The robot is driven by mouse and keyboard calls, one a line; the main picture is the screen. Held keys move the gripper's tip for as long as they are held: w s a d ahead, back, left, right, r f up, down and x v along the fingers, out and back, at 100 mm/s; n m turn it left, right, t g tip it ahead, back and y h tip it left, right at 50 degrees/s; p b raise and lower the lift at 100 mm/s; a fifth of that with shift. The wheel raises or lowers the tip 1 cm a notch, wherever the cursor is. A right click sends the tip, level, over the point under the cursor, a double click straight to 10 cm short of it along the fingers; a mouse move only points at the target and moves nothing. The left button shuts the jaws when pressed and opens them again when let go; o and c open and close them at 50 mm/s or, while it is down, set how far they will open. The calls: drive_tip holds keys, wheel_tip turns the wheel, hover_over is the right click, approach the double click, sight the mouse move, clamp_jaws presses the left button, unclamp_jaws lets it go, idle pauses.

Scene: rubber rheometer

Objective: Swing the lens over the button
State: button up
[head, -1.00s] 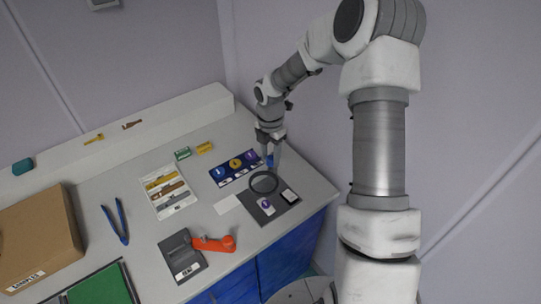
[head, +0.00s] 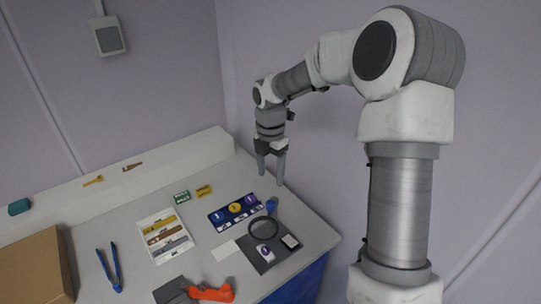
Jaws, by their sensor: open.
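The lens (head: 263,228) is a round ring with a dark rim at the back of a dark grey base plate (head: 276,256). A blue knob (head: 271,205) stands beside the lens at its back right. The button seems to be the purple round spot on a small white block (head: 265,252) on the plate, just in front of the lens ring. The ring lies mostly behind that block, not centred over it. My gripper (head: 271,183) points down with its fingers apart and empty, above and behind the blue knob.
A blue panel with round marks (head: 235,211) lies left of the lens. A small white block (head: 290,242) is on the plate's right. A white card (head: 225,249), an orange-handled device (head: 212,292) and a tool tray (head: 165,237) lie further left. The wall is close behind.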

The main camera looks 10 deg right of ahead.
wheel_tip(320, 180, up, 6)
drive_tip(key=shift+r, duration=0.1)
idle(0.4)
